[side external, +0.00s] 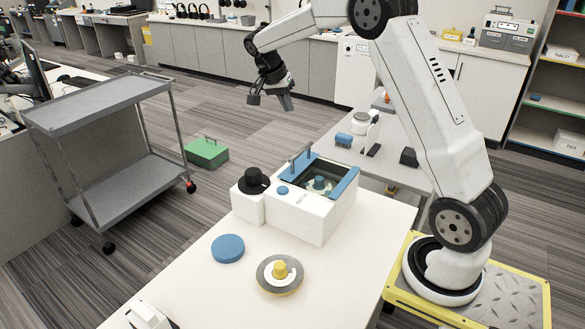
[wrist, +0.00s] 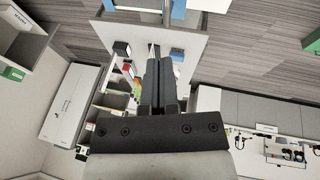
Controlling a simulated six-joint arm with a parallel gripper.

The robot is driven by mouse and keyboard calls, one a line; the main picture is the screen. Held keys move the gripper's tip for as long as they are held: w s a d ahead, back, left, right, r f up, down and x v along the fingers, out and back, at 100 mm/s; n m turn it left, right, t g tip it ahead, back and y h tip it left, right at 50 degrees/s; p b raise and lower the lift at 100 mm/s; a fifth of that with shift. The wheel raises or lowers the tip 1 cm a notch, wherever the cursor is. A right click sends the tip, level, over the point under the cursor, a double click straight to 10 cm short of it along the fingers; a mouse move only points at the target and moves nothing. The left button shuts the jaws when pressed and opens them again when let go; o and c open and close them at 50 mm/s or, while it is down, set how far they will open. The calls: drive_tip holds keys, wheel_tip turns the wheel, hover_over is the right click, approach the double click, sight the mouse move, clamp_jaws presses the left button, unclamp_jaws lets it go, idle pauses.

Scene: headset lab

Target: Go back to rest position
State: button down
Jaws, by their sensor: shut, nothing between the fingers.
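My gripper (side external: 286,103) hangs in the air above and behind the white box-shaped machine, well clear of the tables. It is shut and holds nothing. In the wrist view its two dark fingers (wrist: 163,66) lie together with nothing between them. My arm reaches up and to the left from its base at the right, with the elbow out of the top of the side view.
The white machine (side external: 311,225) with blue trim stands on the white table (side external: 200,285). A blue disc (side external: 228,248) and a round grey piece with a yellow knob (side external: 279,270) lie before it. A grey cart (side external: 95,105) and green case (side external: 207,152) stand left.

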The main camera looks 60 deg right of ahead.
drive_tip(key=shift+a+r, duration=0.1)
drive_tip(key=shift+r, duration=0.05)
drive_tip(key=s+a+f+n+t+y, duration=0.1)
drive_tip(key=s+a+f+n+t, duration=0.1)
drive_tip(key=s+a+f+n, duration=0.3)
drive_tip(key=s+a+f+n+t+y, duration=0.2)
drive_tip(key=s+a+f+n, duration=0.3)
drive_tip(key=s+a+n, duration=0.6)
drive_tip(key=s+a+t, duration=0.1)
drive_tip(key=s+a, duration=0.1)
drive_tip(key=a, duration=0.4)
drive_tip(key=shift+s+a+f+n+y, duration=0.2)
drive_tip(key=shift+a+f+n+y, duration=0.1)
drive_tip(key=shift+f, duration=0.05)
